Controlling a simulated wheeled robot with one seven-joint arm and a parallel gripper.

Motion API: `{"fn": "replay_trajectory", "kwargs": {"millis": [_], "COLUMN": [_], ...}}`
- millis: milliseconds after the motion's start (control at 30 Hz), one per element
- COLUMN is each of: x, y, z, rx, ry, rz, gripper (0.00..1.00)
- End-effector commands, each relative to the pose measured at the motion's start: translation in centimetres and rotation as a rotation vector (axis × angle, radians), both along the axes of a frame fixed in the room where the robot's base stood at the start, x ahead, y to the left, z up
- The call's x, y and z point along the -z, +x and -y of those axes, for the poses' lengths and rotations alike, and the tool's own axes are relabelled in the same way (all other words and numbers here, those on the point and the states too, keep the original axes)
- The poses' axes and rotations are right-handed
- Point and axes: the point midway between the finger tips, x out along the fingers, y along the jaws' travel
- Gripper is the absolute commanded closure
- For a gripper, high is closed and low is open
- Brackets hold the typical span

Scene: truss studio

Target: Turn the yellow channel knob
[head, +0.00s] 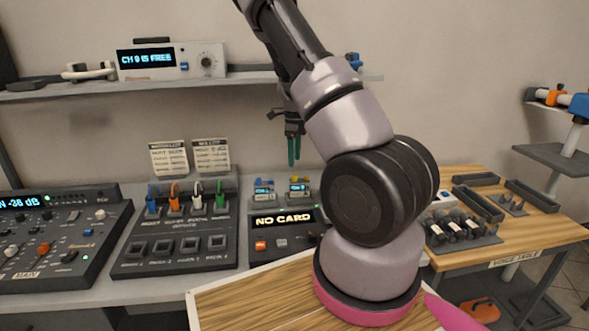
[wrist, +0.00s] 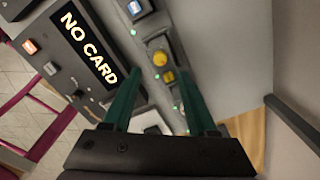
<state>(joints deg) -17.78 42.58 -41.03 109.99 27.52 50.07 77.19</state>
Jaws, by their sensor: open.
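A yellow round knob (wrist: 160,58) shows in the wrist view on a small dark unit, with a smaller yellow disc (wrist: 168,76) just below it. In the head view, a small unit with a yellow top (head: 300,179) stands on the bench behind the "NO CARD" box. My gripper (head: 294,163) has teal fingers pointing down above the small units. In the wrist view my gripper (wrist: 158,76) is open and empty. The yellow parts appear between its fingertips, and I see no contact. The exact height of the fingertips above the knob is unclear.
A similar unit with a blue top (head: 263,184) stands just left of the yellow one. The "NO CARD" box (head: 284,232) is in front. A row of coloured plugs (head: 186,203) is to the left. A shelf (head: 240,79) runs along the wall behind.

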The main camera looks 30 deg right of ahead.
Motion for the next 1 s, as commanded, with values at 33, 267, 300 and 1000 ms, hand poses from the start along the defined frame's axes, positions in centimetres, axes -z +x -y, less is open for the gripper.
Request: {"fn": "replay_trajectory", "kwargs": {"millis": [33, 267, 300, 1000], "x": [-1.1, -3.7, -3.9, -6.2], "y": [0.1, 0.0, 0.0, -0.7], "z": [-0.1, 0.0, 0.0, -1.2], "rx": [-0.001, -0.001, 0.000, -0.082], "ry": [0.001, 0.000, 0.001, 0.045], "rz": [0.004, 0.000, -0.001, 0.032], "gripper": [0.42, 0.42, 0.42, 0.42]}}
